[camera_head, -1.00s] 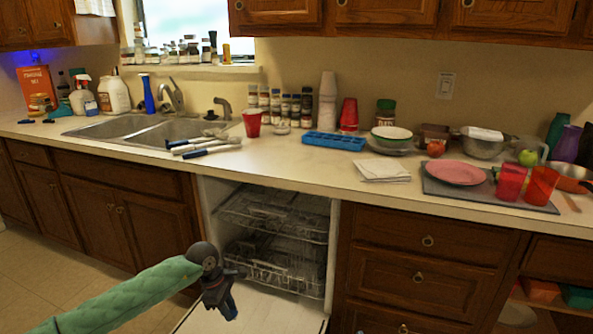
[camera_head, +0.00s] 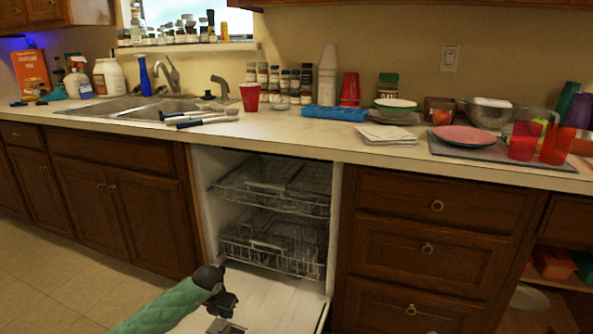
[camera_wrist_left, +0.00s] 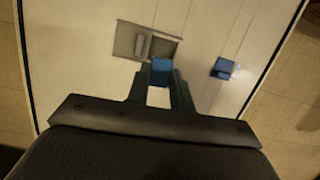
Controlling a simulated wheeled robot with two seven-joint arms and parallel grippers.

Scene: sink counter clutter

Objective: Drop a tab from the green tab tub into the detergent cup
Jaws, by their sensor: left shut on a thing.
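My left gripper (camera_head: 222,303) hangs low over the open dishwasher door (camera_head: 285,290). In the left wrist view my left gripper (camera_wrist_left: 160,88) is shut on a small blue tab (camera_wrist_left: 161,70) between its fingertips. The grey detergent cup (camera_wrist_left: 125,40) is set into the door just beyond the tab, with a recess beside a raised piece. Whether the tab touches the cup is unclear. The cup also shows partly behind the gripper in the head view (camera_head: 229,328). I cannot make out a green tab tub for certain. My right gripper is out of view.
A second blue piece (camera_wrist_left: 223,68) lies on the door, right of the cup. The dishwasher racks (camera_head: 270,190) are inside, behind the door. Drawers (camera_head: 425,240) stand to the right. Clutter, including a blue tray (camera_head: 335,113), covers the counter above.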

